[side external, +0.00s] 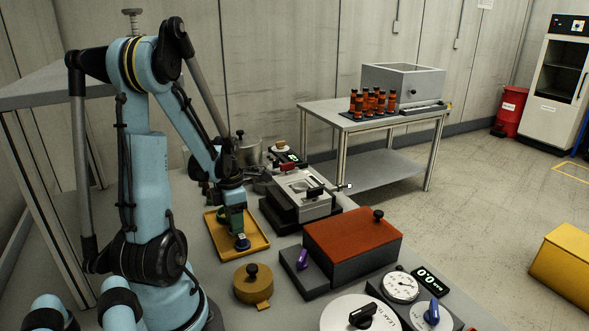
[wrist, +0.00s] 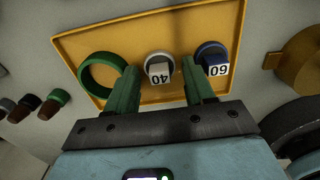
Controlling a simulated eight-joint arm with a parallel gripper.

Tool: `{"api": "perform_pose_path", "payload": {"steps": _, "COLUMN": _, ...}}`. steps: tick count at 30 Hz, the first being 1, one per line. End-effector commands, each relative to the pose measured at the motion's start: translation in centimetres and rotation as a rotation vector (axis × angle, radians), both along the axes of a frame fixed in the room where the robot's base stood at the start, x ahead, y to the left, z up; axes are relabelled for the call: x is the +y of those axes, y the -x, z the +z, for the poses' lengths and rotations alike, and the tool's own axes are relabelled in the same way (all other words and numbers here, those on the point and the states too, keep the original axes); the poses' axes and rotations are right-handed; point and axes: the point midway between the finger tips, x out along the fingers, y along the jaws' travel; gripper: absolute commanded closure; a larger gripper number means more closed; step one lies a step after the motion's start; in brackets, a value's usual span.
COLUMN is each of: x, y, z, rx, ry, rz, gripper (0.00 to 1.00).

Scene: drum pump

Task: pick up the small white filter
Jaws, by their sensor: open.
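In the side view, my gripper (side external: 233,222) is low over the tray (side external: 222,250); the white filter is hidden there.
In the side view, a round brass lidded piece (side external: 252,286) stands just in front of the tray. A grey device (side external: 300,193) and a red-topped box (side external: 353,240) stand to its right. Dials (side external: 400,288) are at the front right. A brass piece (wrist: 300,60) flanks the tray.

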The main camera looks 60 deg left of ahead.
Motion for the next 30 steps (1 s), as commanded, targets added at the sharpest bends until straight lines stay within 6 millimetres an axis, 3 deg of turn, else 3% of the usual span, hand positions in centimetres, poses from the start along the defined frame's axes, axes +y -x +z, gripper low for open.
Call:
{"api": "perform_pose_path", "payload": {"steps": 4, "x": 0.0, "y": 0.0, "z": 0.0, "rx": 0.000, "ry": 0.000, "rz": 0.000, "gripper": 0.50}}
{"api": "perform_pose_path", "payload": {"steps": 14, "x": 0.0, "y": 0.0, "z": 0.0, "rx": 0.000, "ry": 0.000, "rz": 0.000, "gripper": 1.00}}
{"api": "perform_pose_path", "payload": {"steps": 30, "x": 0.0, "y": 0.0, "z": 1.1, "rx": 0.000, "ry": 0.000, "rz": 0.000, "gripper": 1.00}}
